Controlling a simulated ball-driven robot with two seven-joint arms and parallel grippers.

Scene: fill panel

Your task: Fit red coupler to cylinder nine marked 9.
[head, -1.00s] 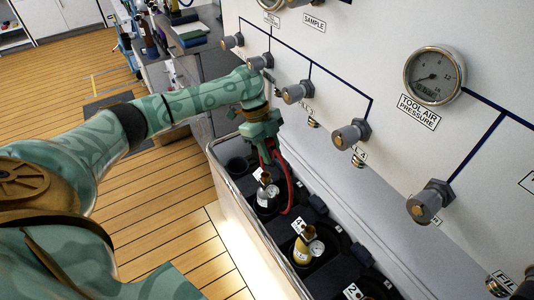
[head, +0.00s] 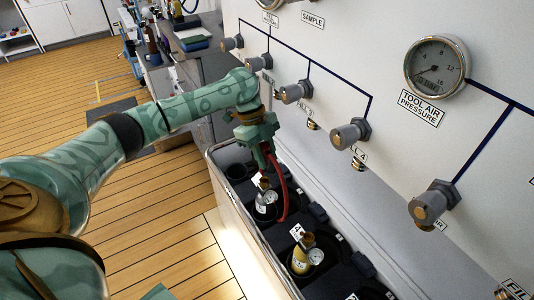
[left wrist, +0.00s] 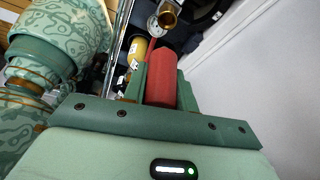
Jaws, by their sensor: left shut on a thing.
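My left gripper (head: 262,166) is shut on the red coupler, which shows as a red block (left wrist: 162,80) between the fingers in the left wrist view. A red hose (head: 281,190) hangs from it in a curve. Just below the gripper stands a pale cylinder (head: 262,205) with a brass top and a small gauge; I cannot tell whether the coupler touches it. A yellow cylinder (head: 300,260) with a brass valve and gauge stands nearer; a yellow cylinder (left wrist: 137,52) also shows in the left wrist view. I cannot read a 9 on any tag. My right gripper is out of view.
The cylinders stand in dark sockets of a long rack (head: 222,183) along the white panel. Grey valve knobs (head: 346,134) and a pressure gauge (head: 436,75) stick out from the panel above. Open wooden floor (head: 165,215) lies left of the rack.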

